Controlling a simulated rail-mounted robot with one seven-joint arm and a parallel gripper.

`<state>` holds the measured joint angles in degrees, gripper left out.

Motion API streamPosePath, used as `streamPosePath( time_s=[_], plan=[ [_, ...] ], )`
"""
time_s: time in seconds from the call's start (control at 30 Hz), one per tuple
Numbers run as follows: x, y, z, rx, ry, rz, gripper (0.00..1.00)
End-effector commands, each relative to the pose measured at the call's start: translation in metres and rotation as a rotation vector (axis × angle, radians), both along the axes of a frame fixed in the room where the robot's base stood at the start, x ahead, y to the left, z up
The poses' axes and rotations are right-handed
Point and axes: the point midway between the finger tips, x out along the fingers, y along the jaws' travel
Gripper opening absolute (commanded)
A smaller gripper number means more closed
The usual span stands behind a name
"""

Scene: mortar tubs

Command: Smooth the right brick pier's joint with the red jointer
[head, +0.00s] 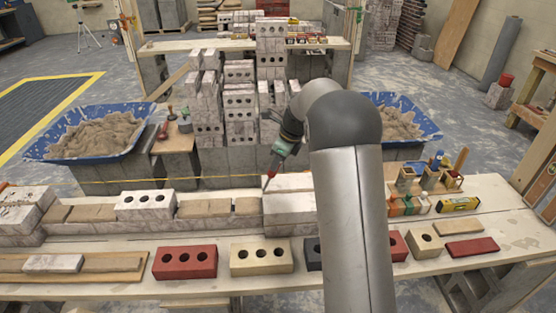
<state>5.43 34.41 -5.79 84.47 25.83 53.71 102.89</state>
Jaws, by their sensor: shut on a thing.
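My gripper (283,148) is shut on the red jointer (273,165), near the middle of the head view. The jointer is tilted, with its thin tip pointing down and left. The tip is at the left end of the right brick pier (288,203), a low stack of whitish bricks. I cannot tell whether it touches the joint. My arm hides the pier's right part.
Bricks and mortar beds run left from the pier, with a yellow string above. A red brick (185,262) and a cream brick (261,258) lie in front. Blue mortar tubs (62,152) (428,128) and brick stacks (239,100) stand behind.

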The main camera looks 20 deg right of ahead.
Motion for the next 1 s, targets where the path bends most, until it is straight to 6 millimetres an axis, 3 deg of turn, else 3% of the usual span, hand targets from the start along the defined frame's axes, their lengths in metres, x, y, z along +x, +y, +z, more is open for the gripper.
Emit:
streamPosePath(
  time_s=[1.0],
  plan=[
    [0.0,0.0,-0.012,0.0,0.0,0.001,0.0]
  ],
)
